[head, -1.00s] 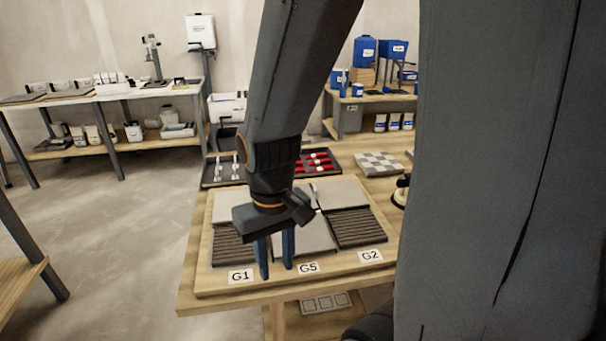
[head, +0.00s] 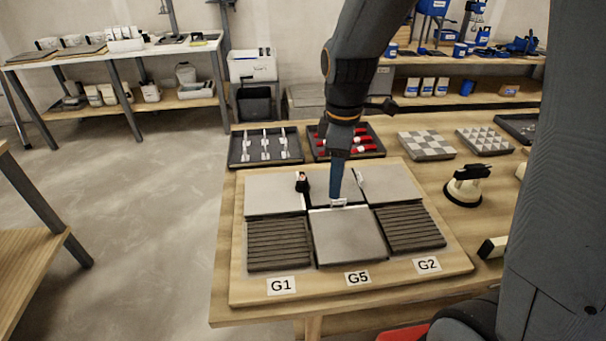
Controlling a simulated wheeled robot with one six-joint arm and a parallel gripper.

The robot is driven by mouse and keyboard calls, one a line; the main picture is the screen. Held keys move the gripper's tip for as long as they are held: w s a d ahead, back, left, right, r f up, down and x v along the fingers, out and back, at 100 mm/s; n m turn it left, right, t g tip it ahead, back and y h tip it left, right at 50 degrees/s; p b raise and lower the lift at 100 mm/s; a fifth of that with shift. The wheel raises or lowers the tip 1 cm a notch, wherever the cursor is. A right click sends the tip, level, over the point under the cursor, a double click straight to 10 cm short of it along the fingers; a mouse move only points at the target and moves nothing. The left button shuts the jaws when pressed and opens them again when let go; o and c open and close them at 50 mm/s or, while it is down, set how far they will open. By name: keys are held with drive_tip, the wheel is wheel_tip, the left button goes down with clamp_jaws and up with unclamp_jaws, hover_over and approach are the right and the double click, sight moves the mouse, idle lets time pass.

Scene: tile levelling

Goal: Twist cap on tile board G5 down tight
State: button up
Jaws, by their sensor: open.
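The tile board (head: 245,285) lies on the wooden table, with labels G1, G5 (head: 357,279) and G2 along its front. A smooth grey tile (head: 348,237) is behind the G5 label. My gripper (head: 337,196) points down over the seam behind that tile. Its jaws are open, seen nearly edge-on. A small white piece (head: 338,203) shows at the seam just under the fingertips; whether it carries a cap is hidden. A small black piece with a reddish top (head: 302,182) stands upright at the seam left of my gripper. A pale upright clip (head: 360,177) stands to the right.
Behind the board are a tray of white clips (head: 232,158) and a tray of red-handled pieces (head: 379,153). A black-handled suction cup (head: 464,190) stands right of the board. Tile samples (head: 426,145) lie at the back right.

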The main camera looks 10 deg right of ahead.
sight(303, 177)
drive_tip(key=w+a+n, duration=0.2)
drive_tip(key=n, duration=0.1)
drive_tip(key=w+a+n, duration=0.1)
drive_tip(key=w+n, duration=0.2)
drive_tip(key=n, duration=0.1)
drive_tip(key=w+a+r+n+p, duration=0.1)
drive_tip(key=w+a+n, duration=0.1)
drive_tip(key=n, duration=0.2)
drive_tip(key=shift+w+a, duration=0.35)
drive_tip(key=shift+w, duration=0.05)
drive_tip(key=shift+w+a+n, duration=0.35)
drive_tip(key=shift+w+n, duration=0.1)
drive_tip(key=shift+n, duration=0.45)
drive_tip(key=shift+f+p, duration=0.65)
drive_tip(key=shift+f, duration=3.2)
drive_tip(key=c, duration=1)
drive_tip(key=shift+c, duration=0.2)
